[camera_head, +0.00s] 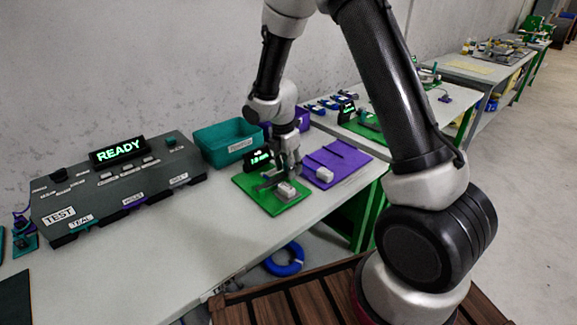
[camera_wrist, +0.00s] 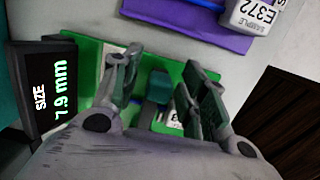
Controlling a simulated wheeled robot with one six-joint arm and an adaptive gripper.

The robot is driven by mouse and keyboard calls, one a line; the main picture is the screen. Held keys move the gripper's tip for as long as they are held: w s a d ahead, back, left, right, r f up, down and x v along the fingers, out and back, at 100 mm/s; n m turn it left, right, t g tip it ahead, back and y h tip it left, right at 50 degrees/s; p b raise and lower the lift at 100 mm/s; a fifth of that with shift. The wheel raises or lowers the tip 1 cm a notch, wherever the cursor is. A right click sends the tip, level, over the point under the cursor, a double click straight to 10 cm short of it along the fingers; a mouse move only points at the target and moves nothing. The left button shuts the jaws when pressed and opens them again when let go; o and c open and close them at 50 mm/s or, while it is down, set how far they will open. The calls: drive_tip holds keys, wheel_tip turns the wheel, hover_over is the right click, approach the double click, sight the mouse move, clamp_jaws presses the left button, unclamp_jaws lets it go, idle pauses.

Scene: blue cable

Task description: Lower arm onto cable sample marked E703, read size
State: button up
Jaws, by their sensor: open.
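My gripper (camera_head: 281,178) is low over the green board (camera_head: 245,183) on the bench. In the wrist view, my gripper (camera_wrist: 164,78) is open, its fingers on either side of a teal piece (camera_wrist: 158,87). I cannot tell whether they touch it. A pale grey sample block (camera_head: 287,191) sits on the green board by the fingers. Its label (camera_wrist: 176,121) is mostly hidden in the wrist view; only a "3" shows, so E703 cannot be confirmed. The size display (camera_wrist: 52,90) beside the board reads "SIZE 7.9 mm".
A purple board (camera_head: 343,160) to the right holds a sample block marked E372 (camera_wrist: 252,14). A teal bin (camera_head: 228,143) stands behind, left of the gripper. A dark test console (camera_head: 118,185) shows READY at left. The bench front (camera_head: 190,262) is clear.

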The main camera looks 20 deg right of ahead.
wheel_tip(320, 180, up, 12)
drive_tip(key=a, duration=0.1)
drive_tip(key=shift+s+a, duration=0.25)
drive_tip(key=shift+s, duration=0.05)
drive_tip(key=shift+f, duration=0.1)
drive_tip(key=s+d+r+m+t, duration=0.1)
drive_tip(key=s+d+r+m, duration=0.3)
drive_tip(key=s+m, duration=0.3)
drive_tip(key=s+d+r+m+t+y, duration=0.1)
drive_tip(key=s+d+r+m, duration=0.3)
drive_tip(key=s, duration=0.7)
drive_tip(key=s+d+r+m+t, duration=0.1)
drive_tip(key=s+d+r+m, duration=0.4)
drive_tip(key=s+r+m, duration=0.2)
drive_tip(key=s+m, duration=0.2)
drive_tip(key=m, duration=0.2)
drive_tip(key=shift+s+r+t, duration=0.35)
drive_tip(key=shift+t, duration=0.05)
